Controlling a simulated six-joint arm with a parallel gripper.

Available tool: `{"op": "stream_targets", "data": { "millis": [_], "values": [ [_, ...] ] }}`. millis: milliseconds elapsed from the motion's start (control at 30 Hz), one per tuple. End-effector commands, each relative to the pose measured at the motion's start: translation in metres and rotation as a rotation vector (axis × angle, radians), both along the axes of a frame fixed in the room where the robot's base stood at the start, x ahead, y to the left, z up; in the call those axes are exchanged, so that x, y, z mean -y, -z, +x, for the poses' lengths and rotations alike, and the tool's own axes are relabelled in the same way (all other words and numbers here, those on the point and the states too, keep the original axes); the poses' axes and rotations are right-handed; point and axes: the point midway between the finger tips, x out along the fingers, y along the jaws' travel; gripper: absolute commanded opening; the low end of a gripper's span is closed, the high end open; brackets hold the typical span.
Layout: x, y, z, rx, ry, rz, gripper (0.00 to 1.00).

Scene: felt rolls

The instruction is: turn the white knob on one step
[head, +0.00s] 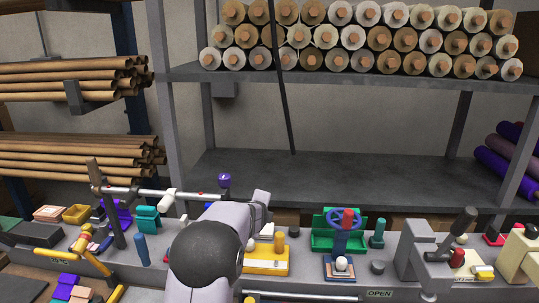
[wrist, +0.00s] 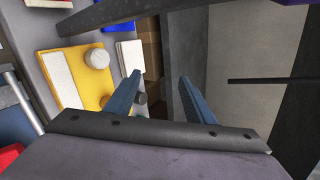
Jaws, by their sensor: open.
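In the wrist view a round white knob (wrist: 97,58) stands on a yellow plate (wrist: 84,88) beside a white panel (wrist: 60,78). My gripper (wrist: 160,75) is open, with its two blue fingers apart and nothing between them. The knob is to the left of the fingers and apart from them. In the head view the yellow unit (head: 266,265) sits on the bench just right of my arm. My gripper's fingers are hidden behind my arm in that view.
A rail with a purple knob (head: 224,180) stands behind my arm. Felt rolls (head: 350,38) fill the shelf above.

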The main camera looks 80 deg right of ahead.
Motion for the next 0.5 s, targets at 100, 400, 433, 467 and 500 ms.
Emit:
{"op": "stream_targets", "data": {
  "millis": [100,400,433,467,500],
  "values": [
    [0.009,-0.021,-0.005,-0.102,-0.026,-0.025,0.49],
    [0.032,-0.068,-0.017,-0.352,-0.08,-0.096,0.49],
    [0.034,-0.073,-0.018,-0.376,-0.085,-0.104,0.49],
    [0.036,-0.078,-0.018,-0.398,-0.089,-0.111,0.49],
    [0.039,-0.084,-0.019,-0.43,-0.095,-0.122,0.49]
  ]
}}
